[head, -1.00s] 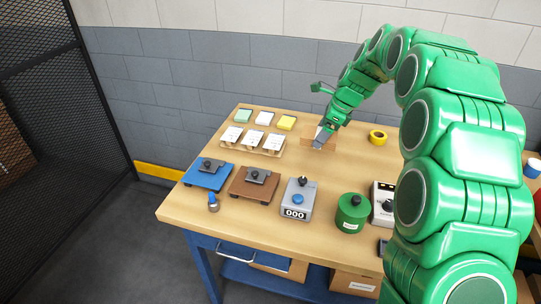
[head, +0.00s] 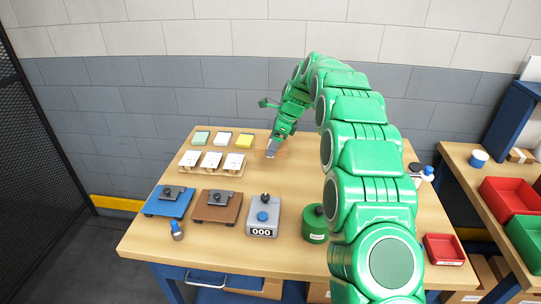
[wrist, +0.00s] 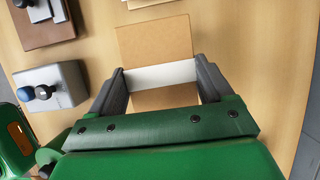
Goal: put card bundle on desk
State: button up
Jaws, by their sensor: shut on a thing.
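The card bundle is a tan block with a white band, seen in the wrist view (wrist: 156,38). My gripper (wrist: 160,78) is shut on it, with one finger at each end of the white band. In the head view my gripper (head: 271,153) is low at the back of the wooden desk (head: 200,258), right of the yellow pad. The bundle is mostly hidden by my gripper there. I cannot tell whether the bundle touches the desk top.
A wooden rack (head: 211,172) with white cards stands left of my gripper. In front are a blue device (head: 168,203), a brown device (head: 217,207), a grey counter (head: 263,217) and a green canister (head: 314,226). The middle of the desk is clear.

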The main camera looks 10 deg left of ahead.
jog(key=shift+w+a+f, duration=0.25)
jog(key=shift+w+f, duration=0.55)
jog(key=shift+f, duration=0.15)
jog(key=shift+w+a+f, duration=0.2)
jog(key=shift+w+f, duration=0.55)
jog(key=shift+f, duration=0.15)
jog(key=shift+w+a+f, duration=0.25)
jog(key=shift+w+f, duration=0.55)
jog(key=shift+f, duration=0.15)
jog(key=shift+w+f, duration=0.25)
jog(key=shift+f, duration=1.6)
jog(key=o, duration=1)
